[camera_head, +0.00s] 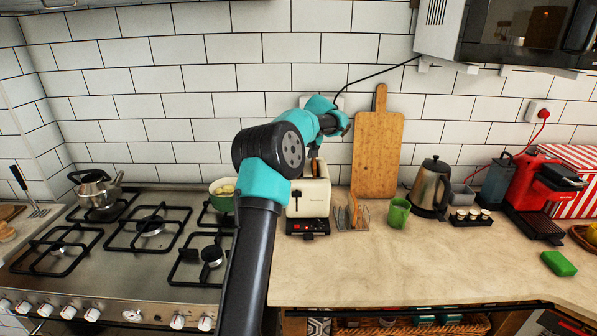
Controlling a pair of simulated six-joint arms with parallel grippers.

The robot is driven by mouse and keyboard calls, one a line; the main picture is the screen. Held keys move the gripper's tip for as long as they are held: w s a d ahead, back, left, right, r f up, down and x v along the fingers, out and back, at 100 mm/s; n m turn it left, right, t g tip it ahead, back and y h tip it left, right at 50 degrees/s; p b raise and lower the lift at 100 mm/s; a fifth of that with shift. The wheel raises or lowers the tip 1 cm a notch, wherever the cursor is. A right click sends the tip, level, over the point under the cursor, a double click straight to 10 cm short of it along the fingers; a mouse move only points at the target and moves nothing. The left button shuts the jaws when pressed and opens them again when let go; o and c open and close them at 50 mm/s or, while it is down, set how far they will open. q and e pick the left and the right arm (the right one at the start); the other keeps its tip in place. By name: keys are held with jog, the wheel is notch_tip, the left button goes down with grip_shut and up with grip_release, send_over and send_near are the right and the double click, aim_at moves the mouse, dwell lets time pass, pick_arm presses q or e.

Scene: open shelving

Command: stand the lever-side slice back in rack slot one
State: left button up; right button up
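The cream toaster (308,200) stands on the counter near the middle, with a dark base and a red light at its front. A brown slice (321,168) shows at its top slots. My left gripper (314,158) points down just above the toaster's top. It is small and partly hidden by my arm, so I cannot tell whether it is open or shut, or whether it touches the slice. The wire rack (362,219) stands just right of the toaster. A brown slice (352,207) stands in it toward the left; its slot is unclear. My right gripper is out of view.
A green mug (397,213) stands right of the rack, with a kettle (431,188) beyond. A wooden board (377,155) leans on the wall behind. A green pot (222,194) sits on the stove to the left. The counter in front is clear.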

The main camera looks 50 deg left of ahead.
pick_arm(q)
jog(key=shift+x, duration=2.3)
jog(key=shift+f, duration=0.15)
